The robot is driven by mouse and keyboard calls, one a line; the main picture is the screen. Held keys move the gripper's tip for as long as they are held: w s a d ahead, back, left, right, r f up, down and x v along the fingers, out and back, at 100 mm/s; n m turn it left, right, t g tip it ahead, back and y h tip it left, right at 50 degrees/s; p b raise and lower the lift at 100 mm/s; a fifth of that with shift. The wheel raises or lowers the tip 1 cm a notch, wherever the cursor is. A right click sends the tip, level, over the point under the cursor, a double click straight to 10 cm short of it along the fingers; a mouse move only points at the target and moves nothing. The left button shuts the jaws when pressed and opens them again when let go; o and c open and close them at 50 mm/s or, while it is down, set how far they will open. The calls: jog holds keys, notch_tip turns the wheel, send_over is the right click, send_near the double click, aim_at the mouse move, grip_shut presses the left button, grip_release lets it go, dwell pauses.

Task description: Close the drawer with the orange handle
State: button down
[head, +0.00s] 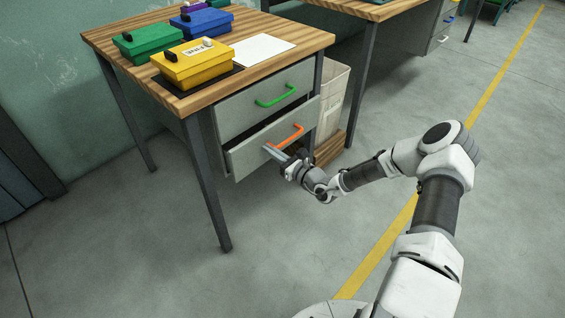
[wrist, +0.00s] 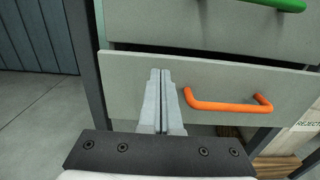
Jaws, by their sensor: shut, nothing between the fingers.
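The drawer with the orange handle is the lower of two in the grey cabinet under the wooden table. Its front (head: 247,157) stands out from the cabinet, with a dark gap above it, so it is partly open. The orange handle (head: 285,137) is on its front; it also shows in the wrist view (wrist: 229,105). My gripper (head: 268,150) is shut and empty at the drawer front, left of the handle. In the wrist view its fingertips (wrist: 160,72) lie over the drawer front; I cannot tell whether they touch it.
The upper drawer with the green handle (head: 276,96) looks shut. A table leg (head: 207,185) stands left of the cabinet. A pale bin (head: 331,98) stands at its right. Yellow (head: 194,66), green (head: 149,42) and blue (head: 203,21) boxes sit on the tabletop. The floor in front is clear.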

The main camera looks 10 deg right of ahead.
aim_at(255, 140)
jog(key=shift+b+x, duration=0.6)
jog(key=shift+x, duration=1.35)
jog(key=shift+r, duration=0.1)
